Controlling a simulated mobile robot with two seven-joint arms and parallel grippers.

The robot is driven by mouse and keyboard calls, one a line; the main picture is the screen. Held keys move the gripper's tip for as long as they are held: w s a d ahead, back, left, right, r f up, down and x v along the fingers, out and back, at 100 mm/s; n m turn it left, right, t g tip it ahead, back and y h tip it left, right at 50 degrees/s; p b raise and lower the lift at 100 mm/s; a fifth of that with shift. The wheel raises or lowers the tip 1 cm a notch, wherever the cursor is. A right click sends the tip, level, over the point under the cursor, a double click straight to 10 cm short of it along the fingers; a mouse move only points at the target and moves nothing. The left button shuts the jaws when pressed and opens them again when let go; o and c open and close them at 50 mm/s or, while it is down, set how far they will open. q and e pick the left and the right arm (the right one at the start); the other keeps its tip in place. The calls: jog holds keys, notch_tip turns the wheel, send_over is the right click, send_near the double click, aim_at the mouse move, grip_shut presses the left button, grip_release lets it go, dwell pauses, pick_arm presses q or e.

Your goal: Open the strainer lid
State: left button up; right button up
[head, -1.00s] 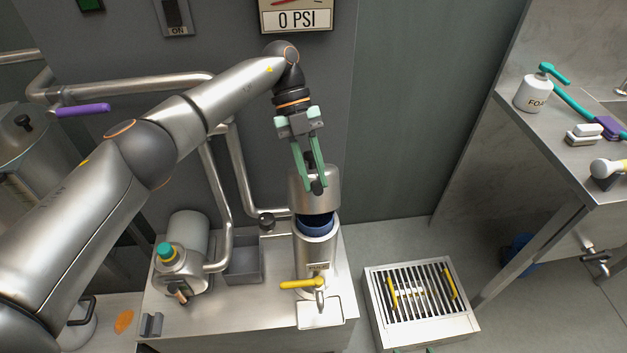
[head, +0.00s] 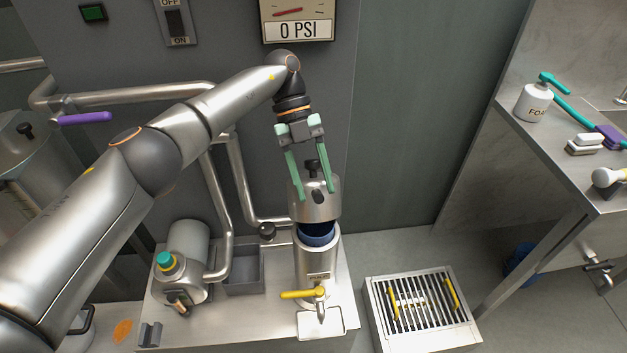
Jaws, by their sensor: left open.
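The strainer (head: 316,262) is a steel upright cylinder with a label, standing on the steel bench. Whether a finger touches the lid cannot be told. My right gripper is not in view.
A yellow-handled tap (head: 303,294) sits low on the strainer's front. A grey bin (head: 244,272) and a pump (head: 183,265) are to its left, with steel pipes (head: 243,180) behind. A slatted floor grate (head: 420,308) is to the right. A gauge reads 0 PSI.

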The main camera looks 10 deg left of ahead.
pick_arm(q)
jog(key=shift+r, duration=0.1)
jog(key=shift+r, duration=0.35)
notch_tip(320, 180, up, 2)
jog(key=shift+r, duration=0.25)
jog(key=s+d+r, duration=0.1)
jog(key=s+r, duration=0.3)
jog(key=s, duration=0.3)
jog(key=s+d+r+b, duration=0.1)
jog(key=s+r, duration=0.4)
jog(key=s, duration=0.1)
jog(key=shift+s+d+r, duration=0.25)
jog(key=shift+s+r, duration=0.05)
jog(key=shift+s, duration=0.1)
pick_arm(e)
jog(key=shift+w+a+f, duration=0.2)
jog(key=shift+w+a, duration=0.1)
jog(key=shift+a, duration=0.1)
